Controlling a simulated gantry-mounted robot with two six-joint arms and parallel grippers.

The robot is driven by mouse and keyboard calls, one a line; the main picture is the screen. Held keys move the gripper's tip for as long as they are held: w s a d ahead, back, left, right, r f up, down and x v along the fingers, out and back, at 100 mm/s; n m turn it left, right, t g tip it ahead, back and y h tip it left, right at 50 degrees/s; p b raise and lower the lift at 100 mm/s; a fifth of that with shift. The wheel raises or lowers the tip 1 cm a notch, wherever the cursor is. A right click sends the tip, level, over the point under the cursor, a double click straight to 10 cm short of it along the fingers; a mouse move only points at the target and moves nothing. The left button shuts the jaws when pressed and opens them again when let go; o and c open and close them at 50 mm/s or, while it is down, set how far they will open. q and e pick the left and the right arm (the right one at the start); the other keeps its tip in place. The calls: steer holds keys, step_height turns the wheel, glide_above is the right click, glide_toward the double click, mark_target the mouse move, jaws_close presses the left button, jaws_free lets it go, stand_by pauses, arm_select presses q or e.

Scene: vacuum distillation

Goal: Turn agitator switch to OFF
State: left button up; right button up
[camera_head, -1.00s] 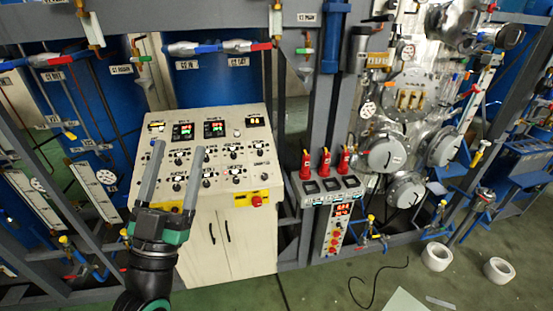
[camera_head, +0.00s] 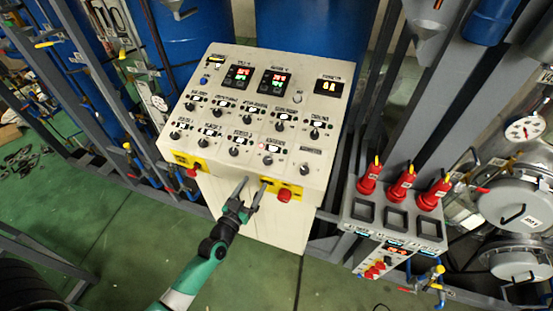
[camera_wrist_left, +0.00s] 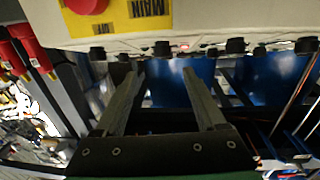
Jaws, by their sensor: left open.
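The control panel (camera_head: 205,125) is a cream sloped console with rows of black rotary knobs under small labels. The labels are too small to read surely; a lower-row knob (camera_head: 268,160) beside a small lit lamp may be the agitator switch, and its setting is unclear. My left gripper (camera_head: 253,188) is open and empty in front of the panel's lower edge, below that knob. In the left wrist view my open fingers (camera_wrist_left: 163,88) point toward the panel edge, with a row of dark knobs (camera_wrist_left: 162,48) beyond them and nothing between them.
A red main button (camera_head: 284,195) on a yellow plate sits just right of my left gripper, and another red button (camera_head: 191,173) is further left. A grey box with red-handled switches (camera_head: 403,183) stands to the right. Green floor (camera_head: 130,235) is clear at lower left.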

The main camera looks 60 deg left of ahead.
mark_target(266, 162)
arm_select(q)
steer(key=b+x, duration=0.2)
steer(key=x, duration=0.9)
steer(key=shift+s+a+b, duration=0.15)
steer(key=shift+a+b, duration=0.05)
steer(key=shift+b, duration=0.1)
steer(key=shift+w+a+r, duration=0.1)
steer(key=shift+w+a, duration=0.2)
steer(key=shift+w, duration=0.15)
jaws_close()
